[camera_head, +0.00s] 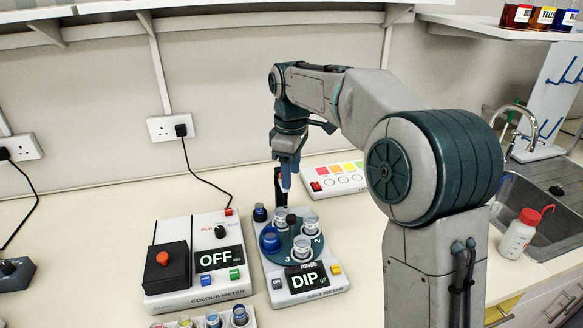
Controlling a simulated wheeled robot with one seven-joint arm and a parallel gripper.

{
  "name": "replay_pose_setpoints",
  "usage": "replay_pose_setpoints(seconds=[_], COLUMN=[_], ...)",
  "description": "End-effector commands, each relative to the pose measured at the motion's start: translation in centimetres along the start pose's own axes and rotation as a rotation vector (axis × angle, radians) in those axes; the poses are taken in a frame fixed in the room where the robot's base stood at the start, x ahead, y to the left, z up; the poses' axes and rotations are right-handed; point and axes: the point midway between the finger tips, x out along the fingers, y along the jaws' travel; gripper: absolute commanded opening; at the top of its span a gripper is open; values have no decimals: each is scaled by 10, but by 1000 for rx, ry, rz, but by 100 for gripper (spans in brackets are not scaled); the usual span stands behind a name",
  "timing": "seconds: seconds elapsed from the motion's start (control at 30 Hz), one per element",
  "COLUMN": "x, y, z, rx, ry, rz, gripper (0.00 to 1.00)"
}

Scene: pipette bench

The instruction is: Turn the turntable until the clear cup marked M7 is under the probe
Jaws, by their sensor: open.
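The salt meter (326,289) stands on the bench with a round green turntable (286,252) on top. Clear cups sit on it: one at the right (311,221), one at the front (302,248) and one at the back (281,215). A blue-capped or blue-filled cup (269,239) sits at the left. The probe cannot be told apart from the dark parts behind the turntable. My gripper (284,184) is open, pointing down above the turntable's back edge; its fingertips are small and partly hidden.
A colour meter (199,290) reading OFF stands close on the left. A small dark blue-capped vial (260,212) is beside the turntable. A panel with coloured squares (338,178) lies behind. A red-capped bottle (517,235) and sink (550,195) are right. Vials line the front edge.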

Motion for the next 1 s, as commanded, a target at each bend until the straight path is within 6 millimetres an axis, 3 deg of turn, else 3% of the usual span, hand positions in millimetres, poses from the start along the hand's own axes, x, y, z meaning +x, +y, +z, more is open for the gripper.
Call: replay_pose_setpoints(seconds=[0.37,0.53,0.57,0.77,1.0], x=[-8,-10,-10,-16,-12], y=[0,-3,-5,-29,-74], z=[0,5,8,47,112], rx=[-1,20,33,210,516], ry=[0,0,-1,3,34], rz=[0,7,10,54,115], gripper=[48,4,0,0,0])
